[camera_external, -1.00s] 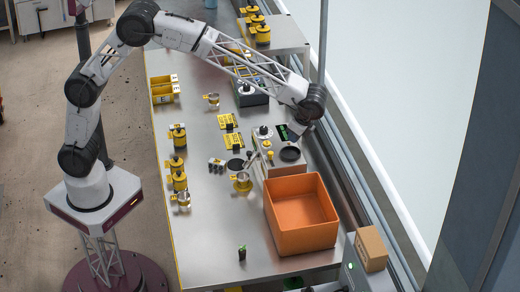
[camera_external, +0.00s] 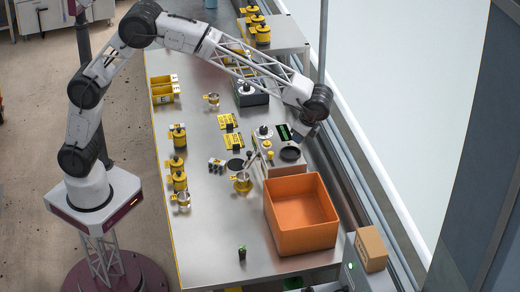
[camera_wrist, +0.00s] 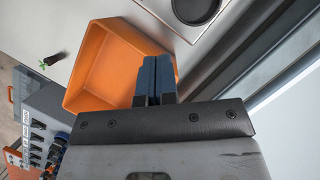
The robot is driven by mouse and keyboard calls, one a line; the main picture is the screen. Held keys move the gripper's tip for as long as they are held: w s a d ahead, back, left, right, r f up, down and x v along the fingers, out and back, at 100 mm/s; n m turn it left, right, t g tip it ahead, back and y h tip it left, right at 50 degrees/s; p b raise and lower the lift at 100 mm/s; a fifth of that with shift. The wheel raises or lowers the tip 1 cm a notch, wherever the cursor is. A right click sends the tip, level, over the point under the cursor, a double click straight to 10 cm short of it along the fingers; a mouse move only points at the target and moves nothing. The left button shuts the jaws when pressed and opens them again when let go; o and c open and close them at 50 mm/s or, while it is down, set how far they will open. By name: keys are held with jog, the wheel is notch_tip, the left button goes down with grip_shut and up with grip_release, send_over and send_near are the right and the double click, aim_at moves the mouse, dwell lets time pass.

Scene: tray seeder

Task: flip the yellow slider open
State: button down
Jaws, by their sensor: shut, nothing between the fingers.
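The seeder machine (camera_external: 272,172) stands near the table's right edge, behind the orange bin. It has a metal top piece, a green display (camera_external: 284,132) and a round black dish (camera_external: 290,154). A small yellow part (camera_external: 270,155) stands on its front left; I cannot tell for sure whether this is the yellow slider. My gripper is above the machine's right rear side, apart from the yellow part. In the wrist view its blue fingers (camera_wrist: 155,80) are together and empty, over the orange bin's edge. The yellow part is not visible in the wrist view.
The orange bin (camera_external: 301,241) stands just in front of the machine and looks empty. Yellow canisters (camera_external: 179,181) line the table's left side. A cardboard box (camera_external: 371,248) is at right. The front left table is clear.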

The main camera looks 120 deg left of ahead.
aim_at(271, 156)
jog(key=shift+f, duration=0.1)
jog(key=x, duration=1)
jog(key=shift+s, duration=2)
jog(key=shift+s+a, duration=0.1)
jog(key=shift+s+a, duration=0.5)
jog(key=shift+s, duration=0.4)
